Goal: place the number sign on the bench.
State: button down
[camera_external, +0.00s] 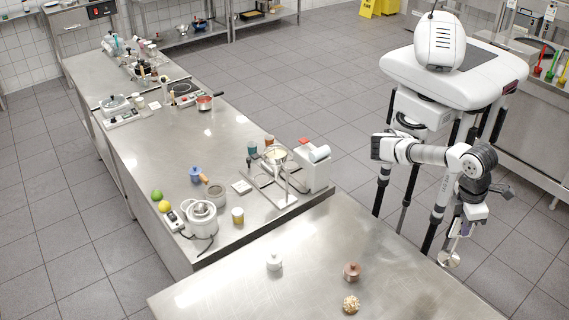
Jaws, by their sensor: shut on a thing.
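My gripper (466,226) hangs low at the right, beyond the right edge of the near steel bench. It is shut on the number sign (449,259), which shows as a thin stem with a pale round disc at its lower end. No number can be read on it. The sign is in the air over the tiled floor, apart from the bench. The near steel bench (225,292) fills the bottom of the view. A white lidded pot (274,262), a brown lidded pot (352,271) and a nut-topped round item (351,304) stand on it.
A long steel counter (140,150) behind holds a white cooker (201,217), a red saucepan (205,102), fruit and a white-and-red appliance (312,165). The near bench has bare room at its left and right. A yellow floor sign (370,8) stands far back.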

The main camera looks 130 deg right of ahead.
aim_at(459, 219)
jog(key=m, duration=0.2)
jog(key=w+d+r+m, duration=0.1)
jog(key=m, duration=0.1)
jog(key=w+r+m, duration=0.1)
jog(key=m, duration=0.1)
jog(key=shift+d+r+t+y, duration=0.2)
jog(key=shift+t+y, duration=0.1)
jog(key=shift+t, duration=0.1)
jog(key=m, duration=0.1)
jog(key=w+r+m, duration=0.1)
jog(key=m, duration=0.1)
jog(key=d+m, duration=0.1)
jog(key=m, duration=0.1)
jog(key=shift+w+d+r+t, duration=0.1)
jog(key=shift+w+r+t, duration=0.05)
jog(key=shift+r+t, duration=0.2)
jog(key=shift+f, duration=0.15)
notch_tip(459, 219, down, 20)
jog(key=shift+r+p, duration=0.25)
jog(key=shift+p, duration=0.15)
jog(key=shift+f, duration=0.2)
jog(key=c, duration=1.6)
grip_release()
jog(key=shift+b, duration=0.35)
